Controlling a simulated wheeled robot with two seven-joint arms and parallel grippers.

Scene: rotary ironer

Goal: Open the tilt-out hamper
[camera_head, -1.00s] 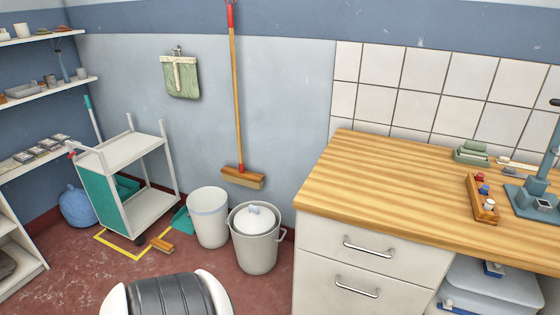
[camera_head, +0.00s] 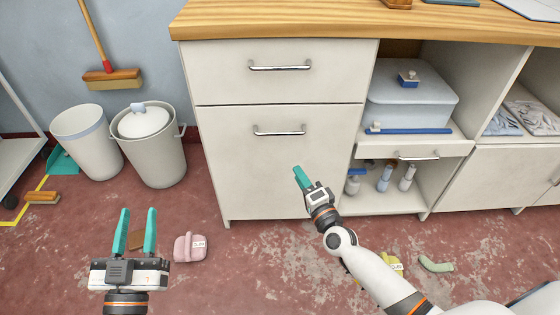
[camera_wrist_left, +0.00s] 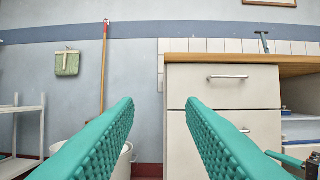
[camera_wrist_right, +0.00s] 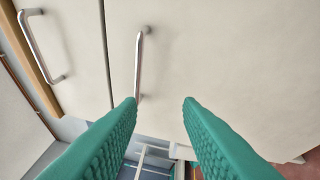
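The hamper front (camera_head: 260,165) is the tall cream panel below a drawer (camera_head: 280,72) in the wooden-topped cabinet. It looks closed, flush with the cabinet, with a metal bar handle (camera_head: 279,131) near its top. My right gripper (camera_head: 301,178) is below and slightly right of this handle, in front of the panel. In the right wrist view its fingers are apart and empty, and the handle (camera_wrist_right: 140,62) appears beyond the left fingertip. My left gripper (camera_head: 136,222) is open and empty, left of the cabinet over the floor. The left wrist view shows the handle (camera_wrist_left: 244,130) partly, beyond the right finger.
A white bin (camera_head: 86,140) and a lidded grey bin (camera_head: 150,150) stand left of the cabinet. A pink bundle (camera_head: 190,247) lies on the floor near my left gripper. Open shelves with bottles (camera_head: 384,178) are right of the panel. Floor before the panel is mostly clear.

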